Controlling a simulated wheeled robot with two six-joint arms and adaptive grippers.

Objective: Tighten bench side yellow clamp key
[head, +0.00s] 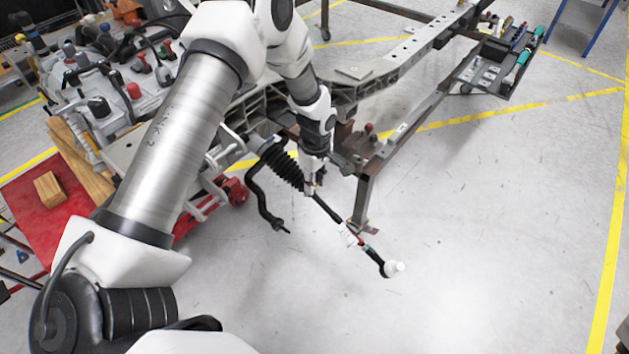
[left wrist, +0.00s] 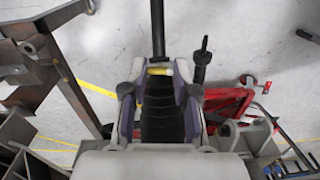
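The steering tie rod with its black ribbed boot (head: 281,166) angles down and right from the chassis to a white-capped end (head: 393,268). My left gripper (head: 313,184) is over the outer end of the boot. In the left wrist view, a small yellow clamp (left wrist: 158,71) crosses the narrow end of the boot (left wrist: 161,112). My left gripper (left wrist: 159,70) has a finger on each side of it, with the fingers apart; contact with the clamp cannot be made out. In the head view the clamp is hidden by the gripper. My right gripper is not in view.
The chassis frame (head: 408,47) runs to the upper right, with a tool tray (head: 487,72) at its far end. A bent black bar (head: 259,201) hangs beside the boot. A red mat (head: 42,214) with a wooden block (head: 49,189) is left. The floor at right is clear.

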